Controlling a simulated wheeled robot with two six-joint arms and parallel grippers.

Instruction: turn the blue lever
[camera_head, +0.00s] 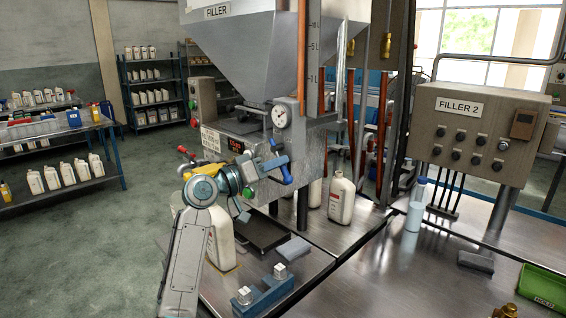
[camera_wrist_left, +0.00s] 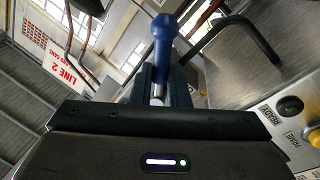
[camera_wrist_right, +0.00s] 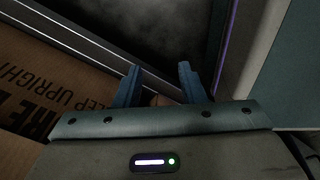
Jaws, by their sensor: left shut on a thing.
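The blue lever (camera_head: 287,176) is on the front of the filler machine, below the round gauge (camera_head: 280,117). In the left wrist view its rounded blue handle (camera_wrist_left: 163,40) rises between the fingers, above a bright metal stem. My left gripper (camera_head: 268,163) is shut on the lever; the fingers hide part of the stem. My right gripper (camera_wrist_right: 160,85) shows only in its wrist view. Its two blue fingers are apart with nothing between them.
A white bottle (camera_head: 222,238) stands below my left arm, and another (camera_head: 341,198) stands right of the lever. A blue fixture (camera_head: 263,297) sits on the steel bench. In the right wrist view a cardboard box (camera_wrist_right: 50,85) lies near the fingers.

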